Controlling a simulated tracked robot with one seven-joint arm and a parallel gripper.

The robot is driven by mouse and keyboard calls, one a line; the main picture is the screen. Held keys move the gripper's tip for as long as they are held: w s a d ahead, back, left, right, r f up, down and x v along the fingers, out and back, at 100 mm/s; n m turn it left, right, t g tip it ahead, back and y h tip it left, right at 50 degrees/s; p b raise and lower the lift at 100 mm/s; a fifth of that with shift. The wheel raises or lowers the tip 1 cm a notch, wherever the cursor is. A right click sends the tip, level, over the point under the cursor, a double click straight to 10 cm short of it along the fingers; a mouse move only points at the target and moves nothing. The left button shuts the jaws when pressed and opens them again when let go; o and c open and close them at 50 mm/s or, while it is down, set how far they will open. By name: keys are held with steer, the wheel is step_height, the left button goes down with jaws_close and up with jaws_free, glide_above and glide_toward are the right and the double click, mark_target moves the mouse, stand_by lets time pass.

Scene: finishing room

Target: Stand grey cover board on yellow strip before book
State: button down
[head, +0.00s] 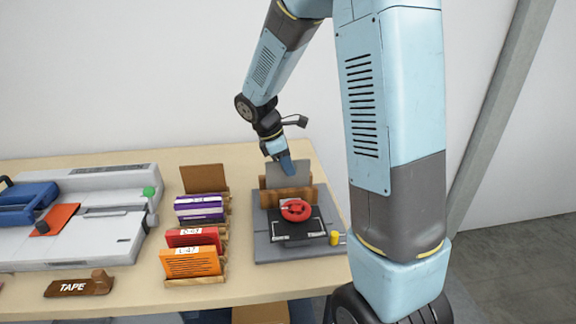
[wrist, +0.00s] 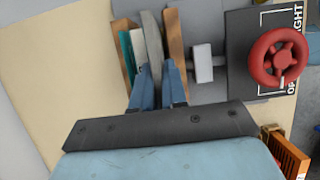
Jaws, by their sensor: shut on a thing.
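My gripper (head: 284,160) is shut on a grey cover board (head: 290,174), which stands upright at the press (head: 262,238). In the wrist view the fingers (wrist: 155,88) pinch the board (wrist: 151,38) between the press's two wooden jaws. A teal-edged block with pale pages, seemingly the book (wrist: 135,48), stands beside the board on its left. The brown jaw (wrist: 176,45) is on the board's right, with a narrow gap. The board's lower edge and the yellow strip are hidden, so I cannot tell whether they touch.
The press has a red handwheel (head: 296,210) and a yellow knob (head: 335,238) at its front. A rack to the left holds orange (head: 190,263), red (head: 193,238) and purple (head: 199,205) pieces. A grey machine (head: 95,225) and a TAPE block (head: 80,286) are farther left.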

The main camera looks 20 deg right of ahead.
steer(key=shift+r, duration=0.75)
stand_by(3.1)
steer(key=shift+f, duration=0.8)
stand_by(1.0)
steer(key=c, duration=1.4)
jaws_free()
steer(key=shift+c, duration=0.2)
steer(key=shift+v, duration=5.55)
